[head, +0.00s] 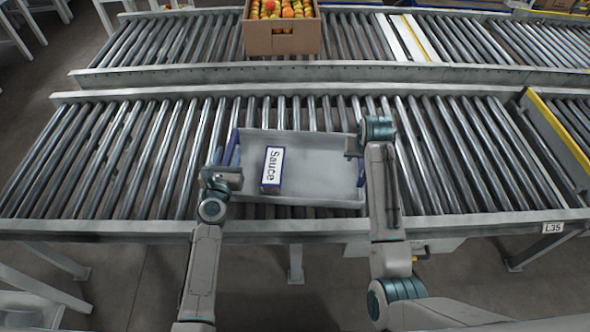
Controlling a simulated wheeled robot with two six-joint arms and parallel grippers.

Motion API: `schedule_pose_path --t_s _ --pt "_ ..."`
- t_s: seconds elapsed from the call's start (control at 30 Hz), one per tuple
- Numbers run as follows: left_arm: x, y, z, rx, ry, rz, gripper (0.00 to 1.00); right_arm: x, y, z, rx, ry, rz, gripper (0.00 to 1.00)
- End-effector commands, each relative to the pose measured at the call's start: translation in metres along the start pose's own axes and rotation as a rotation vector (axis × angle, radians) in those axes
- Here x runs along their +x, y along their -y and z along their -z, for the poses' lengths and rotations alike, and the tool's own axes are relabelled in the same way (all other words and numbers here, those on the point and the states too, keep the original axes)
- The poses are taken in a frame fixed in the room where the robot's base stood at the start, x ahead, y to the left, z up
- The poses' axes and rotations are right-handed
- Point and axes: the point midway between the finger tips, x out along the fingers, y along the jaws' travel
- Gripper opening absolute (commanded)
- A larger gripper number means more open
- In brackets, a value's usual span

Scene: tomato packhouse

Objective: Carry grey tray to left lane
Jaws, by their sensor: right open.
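The grey tray (320,180) rests flat on the rollers of the near conveyor, close to its front rail. A white and dark blue box marked "Sauce" (273,168) stands inside it towards the left end. My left gripper (228,163) is at the tray's left end, by a blue part there. The wrist hides its fingers, so I cannot tell whether they are open or closed on the tray. My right gripper (357,147) is open at the tray's right end, near its back corner. My wrist and forearm hide part of that end.
The near conveyor (110,160) has bare rollers left and right of the tray. A yellow-topped divider (555,130) crosses it at the right, with an "L35" label (553,227) on the front rail. A cardboard box (282,37) of tomatoes stands on the far conveyor (170,40).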

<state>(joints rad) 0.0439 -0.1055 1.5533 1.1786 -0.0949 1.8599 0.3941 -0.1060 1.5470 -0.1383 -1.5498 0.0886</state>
Motion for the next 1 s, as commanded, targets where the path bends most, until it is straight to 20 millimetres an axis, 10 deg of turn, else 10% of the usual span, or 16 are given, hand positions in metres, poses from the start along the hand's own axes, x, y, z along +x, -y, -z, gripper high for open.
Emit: schedule_pose_path --t_s 0.6,1.0 --pt "-0.106 0.000 0.001 -0.002 -0.003 0.001 0.40 0.000 -0.001 0.000 0.000 0.000 -0.003 0.41" --pt "-0.118 0.000 0.001 0.000 -0.002 0.001 0.40 -0.034 -0.001 0.001 0.001 -0.005 -0.002 0.41"
